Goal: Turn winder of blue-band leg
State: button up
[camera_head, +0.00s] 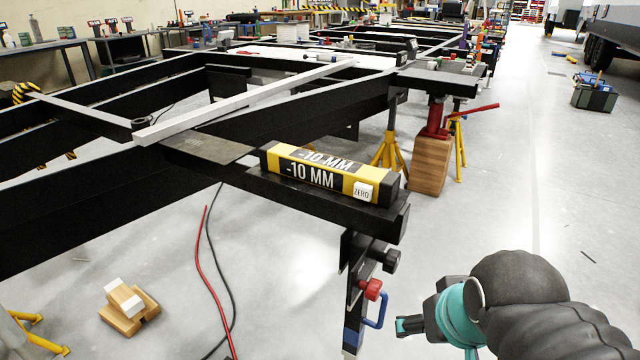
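A black leg (355,272) hangs below the near corner of the black chassis frame. A blue band (351,337) shows low on it, near the bottom edge of the picture. A blue crank-like handle (380,311), which looks like the winder, sticks out on the leg's right side. Above it are a red knob (372,289) and a black knob (389,260). My gripper (438,338), teal and black, is just right of the blue handle in the picture. Its fingertips look spread, with nothing between them. No contact with the handle is visible.
A yellow-black level display (328,174) on the frame corner reads "-10 MM" and "ZERO". A red jack (435,120) stands on wooden blocks (430,165) behind. Wooden blocks (128,306) and a red hose (205,260) lie on the floor at left. Floor at right is mostly clear.

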aim_at(390, 260)
jog(key=u, duration=2.15)
jog(key=k, duration=1)
jog(key=z, duration=1.9)
